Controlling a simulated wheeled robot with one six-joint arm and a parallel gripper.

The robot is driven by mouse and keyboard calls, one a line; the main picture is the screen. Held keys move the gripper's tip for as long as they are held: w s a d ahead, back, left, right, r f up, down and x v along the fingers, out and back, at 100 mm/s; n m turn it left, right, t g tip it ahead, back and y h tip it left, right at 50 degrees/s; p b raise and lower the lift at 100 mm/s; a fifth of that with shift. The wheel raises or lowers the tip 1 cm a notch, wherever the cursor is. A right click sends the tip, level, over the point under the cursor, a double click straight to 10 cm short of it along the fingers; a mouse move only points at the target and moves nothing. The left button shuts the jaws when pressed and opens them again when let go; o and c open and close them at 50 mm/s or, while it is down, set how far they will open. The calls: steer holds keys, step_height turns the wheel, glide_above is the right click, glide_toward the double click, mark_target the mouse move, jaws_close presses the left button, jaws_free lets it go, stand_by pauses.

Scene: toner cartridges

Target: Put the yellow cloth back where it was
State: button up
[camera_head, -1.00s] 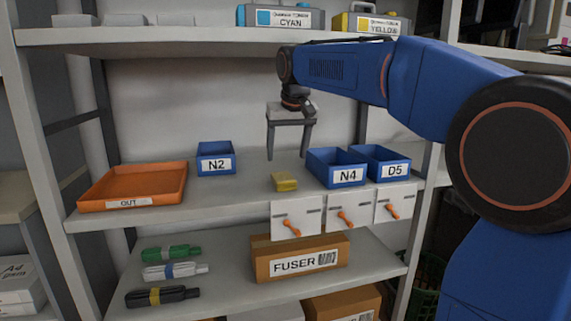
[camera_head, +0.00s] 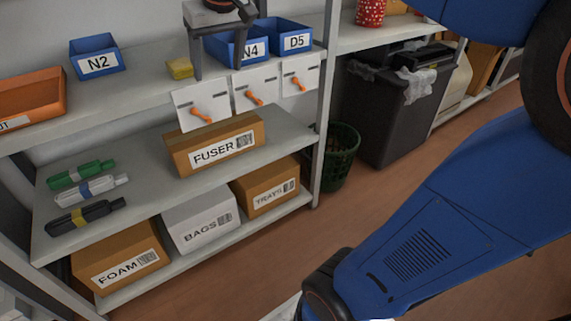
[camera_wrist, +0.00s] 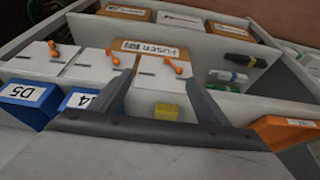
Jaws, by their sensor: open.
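My gripper (camera_head: 217,74) is open and empty, fingers pointing down, in front of the N4 bin and to the right of the cloth in the head view. In the wrist view the cloth (camera_wrist: 167,111) shows between the spread fingers (camera_wrist: 160,77), apart from them. Nothing is held.
Blue bins N2 (camera_head: 97,61), N4 (camera_head: 232,50) and D5 (camera_head: 293,38) and an orange tray (camera_head: 32,93) stand on the same shelf. White panels with orange handles (camera_head: 202,106) hang at its front. A FUSER box (camera_head: 215,143) sits below. Shelf between N2 and the cloth is clear.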

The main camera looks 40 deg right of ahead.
steer(key=s+d+f, duration=0.3)
steer(key=s+f, duration=1.8)
steer(key=s, duration=0.2)
